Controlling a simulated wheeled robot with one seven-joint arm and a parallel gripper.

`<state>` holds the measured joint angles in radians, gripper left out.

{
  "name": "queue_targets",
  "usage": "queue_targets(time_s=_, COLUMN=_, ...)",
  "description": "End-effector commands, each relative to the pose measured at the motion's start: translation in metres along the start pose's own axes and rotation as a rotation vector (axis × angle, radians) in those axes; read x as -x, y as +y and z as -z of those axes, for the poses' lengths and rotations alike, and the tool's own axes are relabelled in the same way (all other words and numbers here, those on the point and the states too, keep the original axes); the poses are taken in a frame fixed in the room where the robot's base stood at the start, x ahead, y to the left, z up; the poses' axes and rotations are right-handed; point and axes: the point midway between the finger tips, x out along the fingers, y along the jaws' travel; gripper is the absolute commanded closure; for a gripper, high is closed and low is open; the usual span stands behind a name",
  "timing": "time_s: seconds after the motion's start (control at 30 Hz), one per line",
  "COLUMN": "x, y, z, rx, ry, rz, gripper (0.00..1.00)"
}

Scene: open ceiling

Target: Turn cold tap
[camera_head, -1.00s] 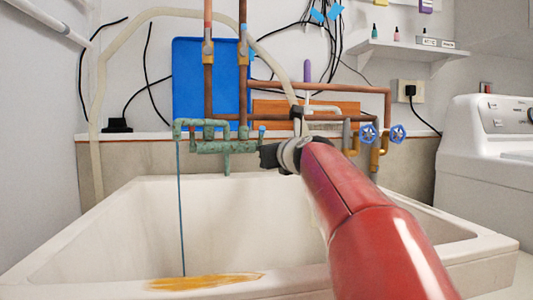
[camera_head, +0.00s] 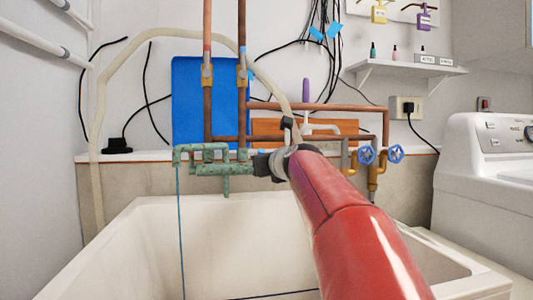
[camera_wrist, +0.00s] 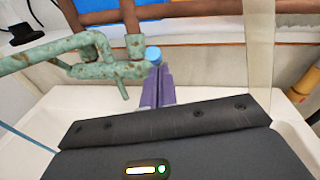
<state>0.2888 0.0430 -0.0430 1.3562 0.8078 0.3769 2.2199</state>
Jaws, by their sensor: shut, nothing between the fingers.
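The green, corroded tap pipework (camera_head: 212,169) is on the back wall above the white sink. In the wrist view the same green pipe (camera_wrist: 105,70) fills the upper left. The cold tap's blue end (camera_wrist: 153,54) shows at the right end of this pipe. My gripper (camera_wrist: 156,70) has its purple fingers shut and empty just below and in front of the blue end. I cannot tell whether they touch it.
The white sink (camera_head: 150,235) lies below my arm. Copper pipes (camera_head: 320,107) and two blue valve wheels (camera_head: 396,153) are to the right of my gripper. A pale hose (camera_head: 98,150) arches over the pipework. A white washing machine (camera_head: 480,190) stands at the right.

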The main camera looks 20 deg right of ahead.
Motion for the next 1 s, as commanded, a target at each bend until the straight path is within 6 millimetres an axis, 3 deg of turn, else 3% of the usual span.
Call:
queue_targets(time_s=0.03, x=0.0007, y=-0.0014, z=-0.0118, rx=-0.003, ry=0.016, rz=-0.002, gripper=1.0)
queue_targets(time_s=0.4, x=-0.004, y=-0.0023, z=-0.0176, rx=-0.011, ry=0.077, rz=-0.012, gripper=1.0)
queue_targets(time_s=1.0, x=-0.0049, y=-0.0029, z=-0.011, rx=-0.01, ry=0.074, rz=-0.011, gripper=1.0)
